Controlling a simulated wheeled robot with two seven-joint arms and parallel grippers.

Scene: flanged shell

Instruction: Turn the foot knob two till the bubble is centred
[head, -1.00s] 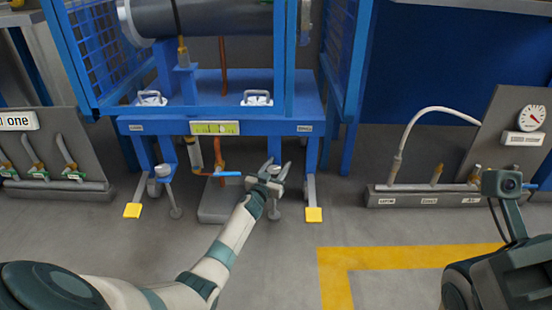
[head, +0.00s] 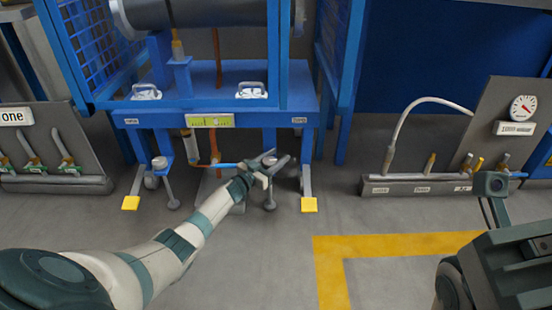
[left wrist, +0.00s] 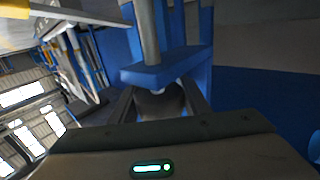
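The blue stand (head: 225,92) carries a yellow-green bubble level (head: 209,121) on its front rail; the bubble is too small to place surely. A grey foot knob (head: 160,163) shows at the stand's left foot. My left gripper (head: 274,158) is at the right foot, its two fingers spread. In the left wrist view, a dark grey rounded knob (left wrist: 163,104) sits between the fingers of this gripper (left wrist: 160,100), below a blue bracket (left wrist: 165,70). I cannot tell whether the fingers touch it.
Yellow foot pads (head: 309,204) stand on the floor at the stand's corners. A blue-handled pipe (head: 222,165) lies just left of my left gripper. A panel with a gauge (head: 523,108) and a hose is at the right. The floor in front is clear, with yellow marking (head: 330,265).

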